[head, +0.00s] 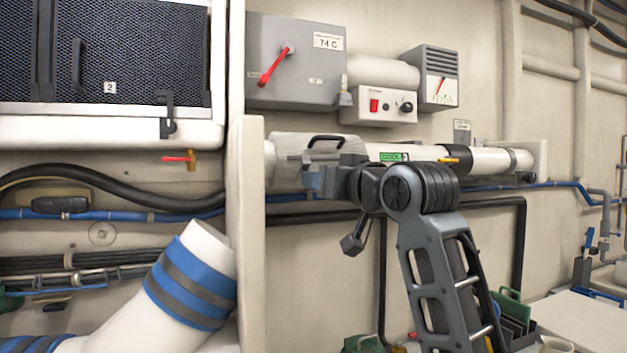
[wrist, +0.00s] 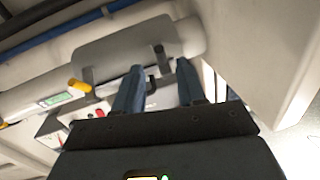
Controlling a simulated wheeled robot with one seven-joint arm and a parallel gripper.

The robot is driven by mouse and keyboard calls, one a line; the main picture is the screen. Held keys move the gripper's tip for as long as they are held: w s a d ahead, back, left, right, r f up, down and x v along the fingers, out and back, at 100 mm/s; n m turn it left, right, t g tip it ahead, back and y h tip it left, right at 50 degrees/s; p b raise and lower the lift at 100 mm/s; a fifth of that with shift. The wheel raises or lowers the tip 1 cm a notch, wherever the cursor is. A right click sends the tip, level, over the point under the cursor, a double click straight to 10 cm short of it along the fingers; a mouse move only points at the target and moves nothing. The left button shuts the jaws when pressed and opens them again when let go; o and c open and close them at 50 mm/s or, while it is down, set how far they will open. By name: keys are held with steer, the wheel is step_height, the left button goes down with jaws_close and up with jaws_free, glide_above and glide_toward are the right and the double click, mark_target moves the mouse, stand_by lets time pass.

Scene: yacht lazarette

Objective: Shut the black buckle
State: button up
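A grey cover or strap (head: 290,146) wraps the white cylinder (head: 425,155) on the wall. A black arched piece (head: 325,141), probably the black buckle, stands raised on it. The cover (wrist: 115,48) also shows in the wrist view, with a small dark peg-like part (wrist: 160,55) on it, just beyond the gap between my fingertips. My gripper (head: 313,182) is just below the arched piece, at the cylinder's left part. In the wrist view my gripper (wrist: 158,76) has its two blue-grey fingers apart with nothing between them. Whether a fingertip touches the cover cannot be told.
A yellow lever (head: 450,160) and a green label (head: 393,157) sit on the cylinder. Left of my gripper a pale upright panel (head: 247,230) juts out. A grey switch box (head: 295,62) hangs above. Blue and black pipes run below. My arm hides part of the wall.

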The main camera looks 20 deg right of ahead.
steer(key=w, duration=0.4)
steer(key=w+a+p, duration=0.1)
steer(key=w, duration=0.1)
steer(key=shift+w, duration=0.3)
steer(key=shift+a, duration=0.1)
steer(key=shift+c, duration=0.2)
jaws_close()
